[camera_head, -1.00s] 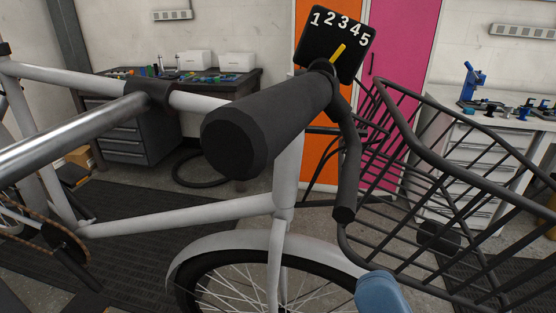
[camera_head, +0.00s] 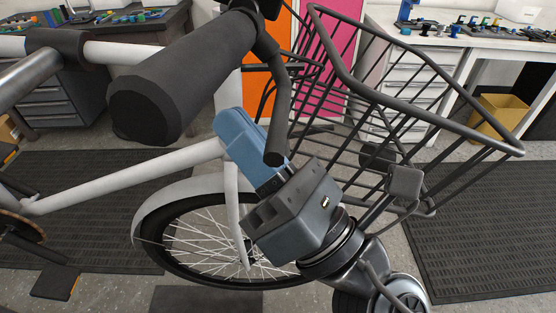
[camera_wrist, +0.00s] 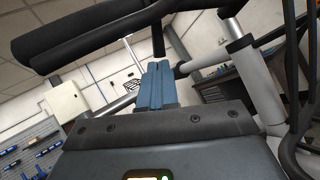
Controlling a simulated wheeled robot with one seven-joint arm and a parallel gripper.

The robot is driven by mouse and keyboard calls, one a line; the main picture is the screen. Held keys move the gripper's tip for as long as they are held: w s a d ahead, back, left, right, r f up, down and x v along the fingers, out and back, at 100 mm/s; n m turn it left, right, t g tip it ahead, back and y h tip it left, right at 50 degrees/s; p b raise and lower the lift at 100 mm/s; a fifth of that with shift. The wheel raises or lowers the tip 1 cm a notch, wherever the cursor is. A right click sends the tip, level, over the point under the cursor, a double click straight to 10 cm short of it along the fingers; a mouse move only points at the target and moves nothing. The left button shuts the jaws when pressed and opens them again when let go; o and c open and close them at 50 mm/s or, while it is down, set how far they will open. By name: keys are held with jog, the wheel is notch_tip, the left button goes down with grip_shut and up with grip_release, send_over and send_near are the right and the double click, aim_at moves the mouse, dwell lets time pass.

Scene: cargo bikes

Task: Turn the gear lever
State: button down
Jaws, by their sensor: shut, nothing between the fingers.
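The handlebar grip (camera_head: 185,75) is a thick black cylinder at the upper left of the head view. A dark lever (camera_head: 280,118), which looks like the gear lever, hangs down from its far end. My gripper (camera_head: 226,122) has blue fingers pressed together, pointing up and left. In the wrist view the shut fingers (camera_wrist: 157,68) point toward the bike, below and right of the grip (camera_wrist: 85,42). The number dial is out of view.
A black wire basket (camera_head: 400,100) is right of the lever, close to my arm. The white frame (camera_head: 125,178) and front wheel (camera_head: 205,240) lie left of and below my gripper. A workbench (camera_head: 480,45) stands behind at the right.

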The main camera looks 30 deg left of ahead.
jog(key=shift+x, duration=1.2)
jog(key=shift+s+a+r+m+t+y+b, duration=0.15)
jog(key=shift+s+a+r+m+t+b, duration=0.15)
jog(key=shift+a+m+b, duration=0.15)
jog(key=shift+s+a+r+m+t+y+b, duration=0.2)
jog(key=shift+s+a+m+b, duration=0.15)
jog(key=shift+a, duration=0.15)
jog(key=shift+f, duration=0.1)
